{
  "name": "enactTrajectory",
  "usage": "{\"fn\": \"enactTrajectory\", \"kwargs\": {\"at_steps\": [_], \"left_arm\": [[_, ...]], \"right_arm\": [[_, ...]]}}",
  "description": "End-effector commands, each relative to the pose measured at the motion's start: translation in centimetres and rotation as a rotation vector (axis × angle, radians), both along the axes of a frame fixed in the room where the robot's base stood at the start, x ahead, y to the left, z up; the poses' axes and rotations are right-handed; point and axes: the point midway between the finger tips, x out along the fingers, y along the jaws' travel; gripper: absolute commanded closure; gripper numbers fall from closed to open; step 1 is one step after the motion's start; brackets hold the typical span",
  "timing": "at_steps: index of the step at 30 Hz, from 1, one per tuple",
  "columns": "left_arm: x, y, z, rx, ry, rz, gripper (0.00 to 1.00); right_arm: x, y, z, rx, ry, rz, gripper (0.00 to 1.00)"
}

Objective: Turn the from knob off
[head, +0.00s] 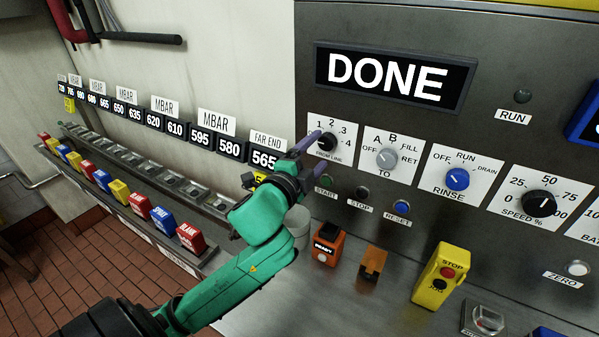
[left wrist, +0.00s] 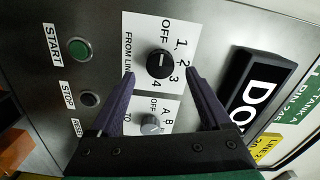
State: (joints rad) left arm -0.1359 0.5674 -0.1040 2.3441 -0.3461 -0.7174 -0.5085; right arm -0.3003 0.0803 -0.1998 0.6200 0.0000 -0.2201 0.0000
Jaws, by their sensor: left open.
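The from knob (head: 327,142) is a black dial on a white plate marked "FROM LINE" with OFF and numbers 1 to 4. It also shows in the left wrist view (left wrist: 160,63), where I cannot tell for sure which mark its pointer faces. My left gripper (head: 316,148) is in front of this plate with its purple fingers apart. In the left wrist view the open fingertips (left wrist: 160,73) lie on either side of the knob, with nothing between them but the knob beyond; contact is not clear. My right gripper is not in view.
A grey TO knob (head: 387,158) sits close to the right, then a blue RINSE knob (head: 457,179) and a black SPEED knob (head: 539,203). START, STOP and RESET buttons (head: 401,207) lie below. The display (head: 393,77) above reads DONE. A yellow stop box (head: 442,275) stands on the ledge.

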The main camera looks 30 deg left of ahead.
Motion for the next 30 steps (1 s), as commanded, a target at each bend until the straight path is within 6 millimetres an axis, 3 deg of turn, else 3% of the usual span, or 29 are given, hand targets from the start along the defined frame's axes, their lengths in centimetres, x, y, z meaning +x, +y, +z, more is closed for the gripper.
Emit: {"fn": "enactTrajectory", "kwargs": {"at_steps": [3,4,6,12,16,21,30], "left_arm": [[-3.6,-0.3,-0.8,0.0,0.003,-0.003,0.19],[-3.9,-0.2,0.3,-0.004,0.008,0.002,0.19],[-4.8,-0.1,0.6,-0.006,0.008,0.005,0.19],[-8.3,-0.3,0.7,-0.007,0.005,0.007,0.19],[-10.4,-0.4,0.5,-0.01,-0.001,0.008,0.19],[-11.8,-0.6,0.1,-0.003,0.001,0.002,0.19],[-11.9,-0.7,-0.1,0.0,0.0,-0.001,0.19]], "right_arm": [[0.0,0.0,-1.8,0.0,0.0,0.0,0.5],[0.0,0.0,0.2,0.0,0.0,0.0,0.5],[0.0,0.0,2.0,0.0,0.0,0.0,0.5],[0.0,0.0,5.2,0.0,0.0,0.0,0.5],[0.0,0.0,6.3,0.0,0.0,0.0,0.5],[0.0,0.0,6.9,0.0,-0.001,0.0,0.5],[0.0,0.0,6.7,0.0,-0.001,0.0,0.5]]}}
